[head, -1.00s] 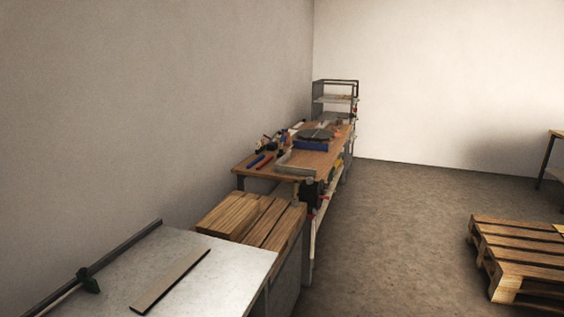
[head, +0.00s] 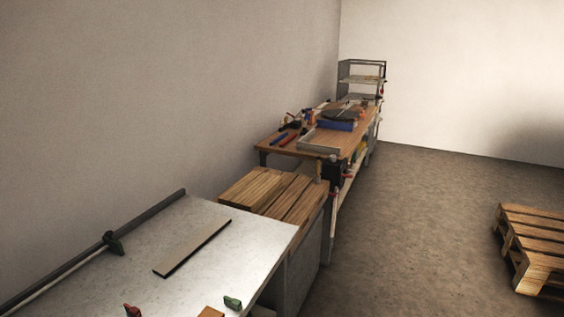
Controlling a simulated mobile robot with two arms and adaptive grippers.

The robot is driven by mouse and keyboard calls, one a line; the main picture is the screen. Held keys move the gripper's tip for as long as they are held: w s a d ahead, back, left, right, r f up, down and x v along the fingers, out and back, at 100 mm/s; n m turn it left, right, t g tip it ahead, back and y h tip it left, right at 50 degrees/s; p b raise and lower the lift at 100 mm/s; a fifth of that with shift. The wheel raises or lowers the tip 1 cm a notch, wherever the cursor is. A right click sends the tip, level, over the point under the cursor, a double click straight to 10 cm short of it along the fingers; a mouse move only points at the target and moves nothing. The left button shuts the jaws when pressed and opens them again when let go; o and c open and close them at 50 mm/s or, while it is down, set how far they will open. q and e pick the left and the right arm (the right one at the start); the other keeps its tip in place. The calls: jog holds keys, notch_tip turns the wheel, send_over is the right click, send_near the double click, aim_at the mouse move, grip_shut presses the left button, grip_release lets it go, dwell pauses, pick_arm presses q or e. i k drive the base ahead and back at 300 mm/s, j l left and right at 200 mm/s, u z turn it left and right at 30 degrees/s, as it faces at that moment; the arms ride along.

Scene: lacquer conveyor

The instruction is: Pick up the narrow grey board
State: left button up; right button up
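In the head view a narrow grey-brown board (head: 192,247) lies flat on the light grey worktop (head: 240,240) at the lower left. It lies at a slant, its far end toward the wooden boards. Nothing touches it that I can see. Neither of my grippers is in view.
A dark rail with a clamp (head: 114,242) runs along the worktop's wall side. A green piece (head: 232,302), a red piece (head: 132,310) and a wooden piece (head: 211,312) sit near the front. Beyond are stacked wooden boards (head: 270,192), a cluttered workbench (head: 330,145) and, right, a pallet (head: 535,240).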

aim_at(177, 258)
jog(key=i+l+u, duration=0.15)
jog(key=u, duration=0.2)
jog(key=i+l+u, duration=0.2)
jog(key=u, duration=0.15)
jog(key=i+l+u, duration=0.1)
jog(key=u, duration=0.2)
jog(key=l, duration=0.1)
